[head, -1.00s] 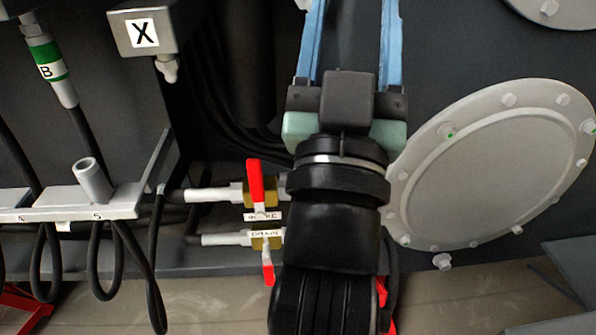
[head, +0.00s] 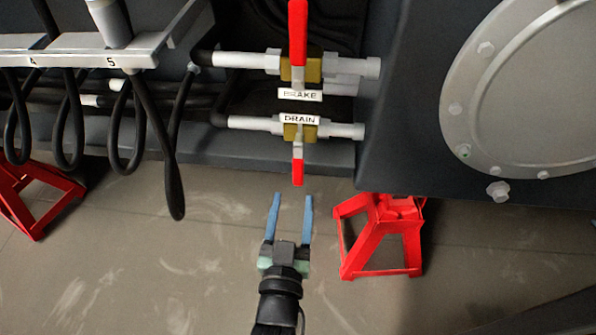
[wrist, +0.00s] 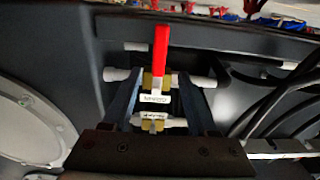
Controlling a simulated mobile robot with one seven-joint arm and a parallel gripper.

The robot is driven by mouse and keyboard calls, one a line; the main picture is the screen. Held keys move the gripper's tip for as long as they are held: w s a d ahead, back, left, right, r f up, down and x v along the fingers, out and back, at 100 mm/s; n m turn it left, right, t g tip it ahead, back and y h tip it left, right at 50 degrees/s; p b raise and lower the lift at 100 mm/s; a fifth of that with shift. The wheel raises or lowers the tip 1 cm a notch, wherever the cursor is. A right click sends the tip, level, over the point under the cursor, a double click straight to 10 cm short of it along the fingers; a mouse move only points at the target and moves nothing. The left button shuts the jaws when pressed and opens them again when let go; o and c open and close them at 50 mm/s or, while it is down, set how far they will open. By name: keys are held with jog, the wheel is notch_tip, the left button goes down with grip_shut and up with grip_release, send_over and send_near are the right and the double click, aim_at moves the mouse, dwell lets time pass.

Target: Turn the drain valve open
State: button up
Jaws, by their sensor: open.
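The drain valve (head: 299,132) has a brass body on a white horizontal pipe, under a DRAIN label. Its red handle (head: 297,172) points straight down. Just above it, the brake valve (head: 300,70) has a red handle pointing up. My gripper (head: 292,198) is open and empty below the drain handle, its two blue fingers pointing up toward it.
Red jack stands stand on the floor at right (head: 382,235) and left (head: 35,195). A round bolted cover (head: 530,95) is at the upper right. Black hoses (head: 150,130) hang from a numbered bracket at left.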

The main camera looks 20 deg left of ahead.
aim_at(298, 172)
jog(key=b+x, duration=0.4)
jog(key=x, duration=0.5)
jog(key=shift+w, duration=0.1)
grip_shut()
jog(key=shift+f, duration=0.1)
dwell(1.1)
